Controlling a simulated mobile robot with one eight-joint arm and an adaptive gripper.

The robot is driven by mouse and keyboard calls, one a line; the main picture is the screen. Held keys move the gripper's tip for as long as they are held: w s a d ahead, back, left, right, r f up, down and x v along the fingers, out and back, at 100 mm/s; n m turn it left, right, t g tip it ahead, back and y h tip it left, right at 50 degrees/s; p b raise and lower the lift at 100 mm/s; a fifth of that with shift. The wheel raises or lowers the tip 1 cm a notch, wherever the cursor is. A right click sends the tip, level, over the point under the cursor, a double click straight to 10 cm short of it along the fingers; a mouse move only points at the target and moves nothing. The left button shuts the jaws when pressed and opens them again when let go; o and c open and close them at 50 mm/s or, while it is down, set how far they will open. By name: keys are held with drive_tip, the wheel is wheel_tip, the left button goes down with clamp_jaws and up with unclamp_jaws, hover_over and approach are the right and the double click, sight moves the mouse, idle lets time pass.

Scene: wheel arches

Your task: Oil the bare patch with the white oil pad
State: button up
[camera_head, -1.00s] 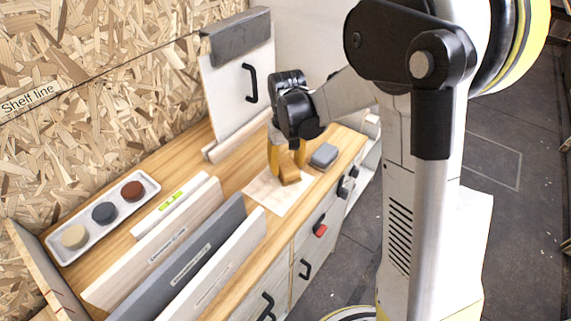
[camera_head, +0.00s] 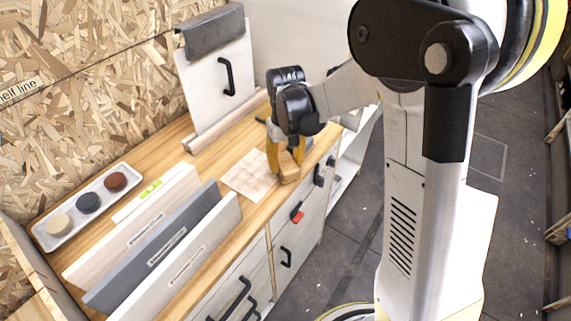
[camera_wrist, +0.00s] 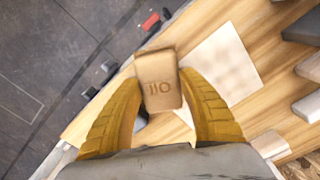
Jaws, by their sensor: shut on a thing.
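My gripper (camera_head: 285,155) is shut on a tan block (camera_head: 289,168), which is not white in the picture. In the wrist view the block (camera_wrist: 159,80) sits between the yellow fingers, with letters that read as OIL upside down. A pale, nearly square patch (camera_head: 249,175) with faint spots lies on the wooden worktop; it also shows in the wrist view (camera_wrist: 222,64). The block is beside the patch, toward the worktop's front edge. Whether the block touches the wood cannot be told. Part of the patch is hidden by the block and finger in the wrist view.
Upright boards (camera_head: 165,250) stand left of the patch. A white tray (camera_head: 46,235) holds three round pads: cream, dark grey and red-brown. A white panel with a black handle (camera_head: 228,76) leans behind. Drawer handles (camera_head: 285,257) and a red-ended one (camera_head: 297,212) stick out in front.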

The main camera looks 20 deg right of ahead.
sight(284, 162)
wheel_tip(284, 162, up, 2)
drive_tip(key=shift+w+a+r+p, duration=0.15)
drive_tip(key=shift+r+p, duration=0.1)
drive_tip(key=shift+p, duration=0.25)
drive_tip(key=shift+r+p, duration=1.55)
drive_tip(key=shift+r, duration=0.7)
